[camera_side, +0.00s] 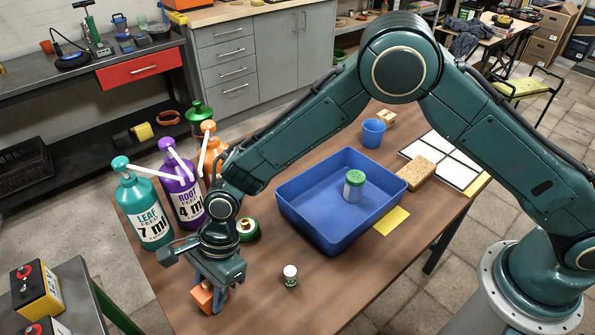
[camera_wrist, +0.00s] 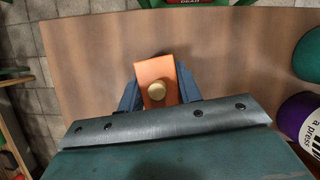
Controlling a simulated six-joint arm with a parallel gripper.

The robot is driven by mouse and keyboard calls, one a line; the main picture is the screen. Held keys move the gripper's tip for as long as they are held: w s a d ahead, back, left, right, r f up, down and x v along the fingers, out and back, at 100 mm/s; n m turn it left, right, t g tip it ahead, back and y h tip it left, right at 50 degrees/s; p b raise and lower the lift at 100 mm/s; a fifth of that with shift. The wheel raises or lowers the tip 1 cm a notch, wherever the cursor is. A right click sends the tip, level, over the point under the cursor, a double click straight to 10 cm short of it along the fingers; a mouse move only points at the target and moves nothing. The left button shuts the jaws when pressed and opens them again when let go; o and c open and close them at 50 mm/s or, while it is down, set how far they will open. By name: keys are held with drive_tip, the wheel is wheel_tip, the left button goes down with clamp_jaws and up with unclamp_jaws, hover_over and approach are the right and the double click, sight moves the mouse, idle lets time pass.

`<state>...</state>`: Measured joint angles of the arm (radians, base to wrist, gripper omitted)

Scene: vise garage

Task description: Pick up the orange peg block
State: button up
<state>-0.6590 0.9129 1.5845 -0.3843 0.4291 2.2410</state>
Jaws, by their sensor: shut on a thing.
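The orange peg block (camera_side: 201,298) is at the near left end of the wooden table in the side view. In the wrist view the orange peg block (camera_wrist: 155,70) sits between my two blue fingers, with a round pale peg or knob on its face. My gripper (camera_side: 215,297) points down and is shut on the block; it also shows in the wrist view (camera_wrist: 159,88). The lower part of the block is partly hidden by a finger in the side view. I cannot tell whether the block touches the table.
Teal (camera_side: 146,212), purple (camera_side: 181,190) and orange (camera_side: 211,150) pump bottles stand just behind my gripper. A small white-capped jar (camera_side: 290,275) stands to its right. A blue tray (camera_side: 300,205) holds a green-lidded jar (camera_side: 354,185). The table's front middle is clear.

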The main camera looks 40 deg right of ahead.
wheel_tip(320, 180, up, 19)
idle(0.5)
drive_tip(key=shift+f, duration=0.1)
idle(0.4)
